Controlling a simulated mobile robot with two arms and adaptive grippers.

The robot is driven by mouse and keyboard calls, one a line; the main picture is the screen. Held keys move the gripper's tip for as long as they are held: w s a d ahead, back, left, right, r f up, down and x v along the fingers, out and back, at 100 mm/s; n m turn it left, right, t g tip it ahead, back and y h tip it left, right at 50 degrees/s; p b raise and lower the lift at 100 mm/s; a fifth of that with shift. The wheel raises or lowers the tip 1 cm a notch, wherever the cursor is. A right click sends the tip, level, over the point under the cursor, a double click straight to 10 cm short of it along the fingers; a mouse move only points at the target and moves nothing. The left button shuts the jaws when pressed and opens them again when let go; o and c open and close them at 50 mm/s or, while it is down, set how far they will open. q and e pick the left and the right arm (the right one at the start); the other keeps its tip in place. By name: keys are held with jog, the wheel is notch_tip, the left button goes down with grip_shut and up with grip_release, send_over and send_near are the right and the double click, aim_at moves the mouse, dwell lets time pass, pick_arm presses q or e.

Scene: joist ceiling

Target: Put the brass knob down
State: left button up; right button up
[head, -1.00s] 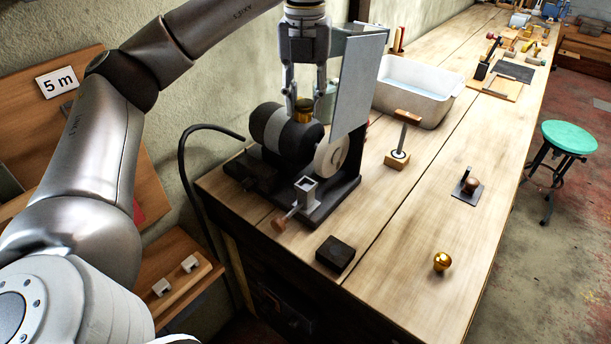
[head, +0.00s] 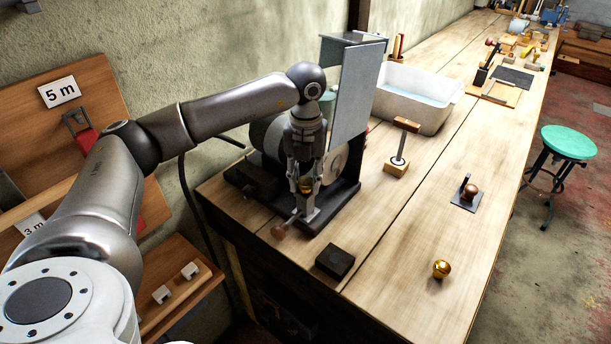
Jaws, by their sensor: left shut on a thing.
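My left gripper (head: 305,184) is shut on a small brass knob (head: 306,187), pointing down. It holds the knob in front of the bench grinder, over or close to the grinder's small tool rest (head: 308,212); I cannot tell whether they touch. The fingers hide part of the knob. A second, shiny brass knob (head: 441,268) stands on the wooden bench (head: 405,250) near its right edge, well apart from the gripper. My right gripper is not in view.
The grinder (head: 265,135) with its upright clear shield (head: 359,95) stands close around the gripper. A dark block (head: 335,262), a wooden-handled tool on a block (head: 397,166), a small plate with a knob (head: 467,195) and a white basin (head: 415,98) stand on the bench. Bare wood lies between them.

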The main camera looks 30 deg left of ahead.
pick_arm(q)
jog(key=shift+f, duration=0.4)
jog(key=shift+f, duration=0.15)
jog(key=o, duration=0.9)
jog(key=shift+c, duration=0.2)
